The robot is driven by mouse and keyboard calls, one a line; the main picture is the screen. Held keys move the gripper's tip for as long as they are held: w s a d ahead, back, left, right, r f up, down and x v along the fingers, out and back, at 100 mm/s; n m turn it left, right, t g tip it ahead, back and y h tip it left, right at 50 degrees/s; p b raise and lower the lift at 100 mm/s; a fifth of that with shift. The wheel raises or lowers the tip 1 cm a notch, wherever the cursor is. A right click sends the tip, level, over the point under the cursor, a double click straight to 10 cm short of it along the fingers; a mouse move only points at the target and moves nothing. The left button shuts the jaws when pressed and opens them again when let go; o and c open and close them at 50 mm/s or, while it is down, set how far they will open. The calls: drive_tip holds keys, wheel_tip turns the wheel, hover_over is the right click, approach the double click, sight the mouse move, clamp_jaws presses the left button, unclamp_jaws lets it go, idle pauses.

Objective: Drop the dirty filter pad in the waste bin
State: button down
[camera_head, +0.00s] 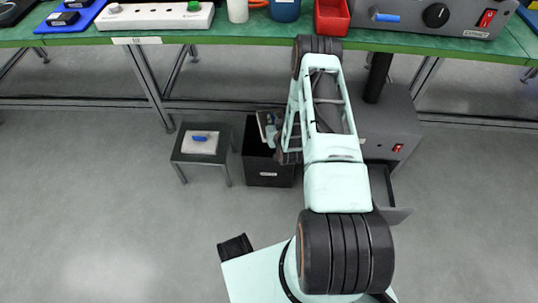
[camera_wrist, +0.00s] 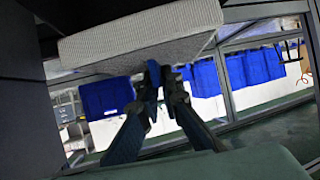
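A grey filter pad (camera_wrist: 140,38) fills the upper part of the wrist view, with a blue tab (camera_wrist: 152,76) at its lower face. My gripper (camera_wrist: 163,78) is shut on that tab. In the head view the pad (camera_head: 266,126) shows partly at the mouth of the black waste bin (camera_head: 268,180), beside my gripper (camera_head: 280,145), which my arm largely hides. I cannot tell how deep the pad sits in the bin. Another, whiter pad (camera_head: 200,147) with a blue tab lies on a small stool (camera_head: 180,157) left of the bin.
The green bench (camera_head: 230,32) above holds a power strip (camera_head: 155,16), a red tray (camera_head: 332,18) and a grey instrument (camera_head: 425,17). A grey cabinet (camera_head: 395,125) with an open drawer (camera_head: 390,195) stands right of the bin. The floor at left is clear.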

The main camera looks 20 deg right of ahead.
wheel_tip(320, 180, down, 4)
drive_tip(key=shift+f+b, duration=0.15)
drive_tip(key=shift+b, duration=1.1)
drive_tip(key=c, duration=2.1)
unclamp_jaws()
drive_tip(key=shift+s, duration=0.1)
drive_tip(key=v, duration=1.2)
